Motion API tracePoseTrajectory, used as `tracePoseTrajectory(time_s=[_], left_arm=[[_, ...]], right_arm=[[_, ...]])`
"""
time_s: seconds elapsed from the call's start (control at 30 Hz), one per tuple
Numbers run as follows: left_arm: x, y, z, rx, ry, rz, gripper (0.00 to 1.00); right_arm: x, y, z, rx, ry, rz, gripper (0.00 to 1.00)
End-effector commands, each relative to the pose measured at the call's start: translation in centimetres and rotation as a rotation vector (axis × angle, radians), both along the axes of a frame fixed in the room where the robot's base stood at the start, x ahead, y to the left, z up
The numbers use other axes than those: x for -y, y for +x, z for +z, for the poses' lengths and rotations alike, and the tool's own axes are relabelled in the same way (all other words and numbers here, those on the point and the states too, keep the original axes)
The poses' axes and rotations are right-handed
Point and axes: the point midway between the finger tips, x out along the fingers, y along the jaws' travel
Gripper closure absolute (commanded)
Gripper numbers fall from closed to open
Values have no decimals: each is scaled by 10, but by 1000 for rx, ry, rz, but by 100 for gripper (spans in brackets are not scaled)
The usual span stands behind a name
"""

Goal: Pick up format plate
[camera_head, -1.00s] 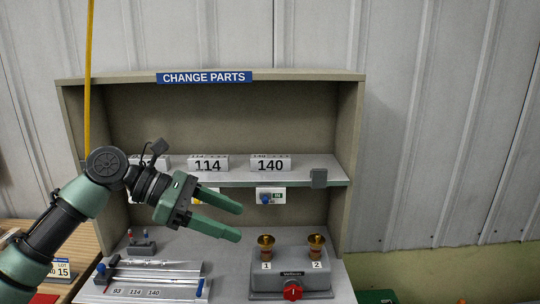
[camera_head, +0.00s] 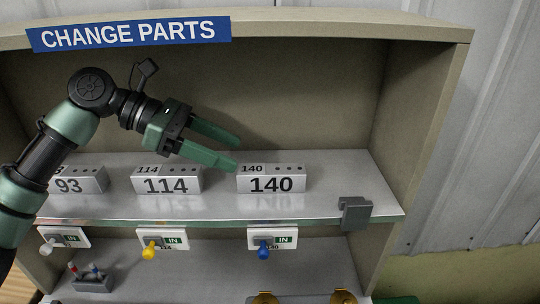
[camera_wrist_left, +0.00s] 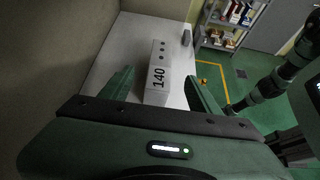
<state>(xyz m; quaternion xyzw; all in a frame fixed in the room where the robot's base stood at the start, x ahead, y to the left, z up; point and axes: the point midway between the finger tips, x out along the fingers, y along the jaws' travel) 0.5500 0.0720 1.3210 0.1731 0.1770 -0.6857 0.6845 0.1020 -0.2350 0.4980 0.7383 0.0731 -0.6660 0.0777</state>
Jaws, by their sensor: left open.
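Three silver format plates stand in a row on the shelf: the 93 plate (camera_head: 75,181), the 114 plate (camera_head: 166,181) and the 140 plate (camera_head: 271,180). My left gripper (camera_head: 237,153) is open and empty, its fingers pointing right and slightly down. In the head view its lower fingertip appears by the top left corner of the 140 plate. In the left wrist view the 140 plate (camera_wrist_left: 158,75) shows between the two open fingers (camera_wrist_left: 158,84), and I see no contact. My right gripper does not show.
The shelf (camera_head: 325,200) has a grey block (camera_head: 355,212) at its right front edge. Below hang white, yellow and blue knobs (camera_head: 263,249) with IN labels. The cabinet's right wall (camera_head: 425,110) and the CHANGE PARTS sign (camera_head: 130,33) bound the space.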

Motion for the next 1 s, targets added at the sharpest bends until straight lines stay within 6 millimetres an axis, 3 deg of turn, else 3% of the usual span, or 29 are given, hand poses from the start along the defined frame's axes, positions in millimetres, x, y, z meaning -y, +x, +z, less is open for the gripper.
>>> tracePoseTrajectory(time_s=[0.2,0.63,0.93,0.97,1.0], left_arm=[[14,0,-6,-2,0,-1,38],[60,0,-38,-1,0,-2,38],[66,1,-43,0,0,1,38],[66,1,-43,0,0,1,41],[66,1,-43,0,0,1,52]], right_arm=[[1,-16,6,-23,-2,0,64],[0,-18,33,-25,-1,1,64],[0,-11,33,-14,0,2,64],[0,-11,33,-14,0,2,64],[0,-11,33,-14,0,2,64]])
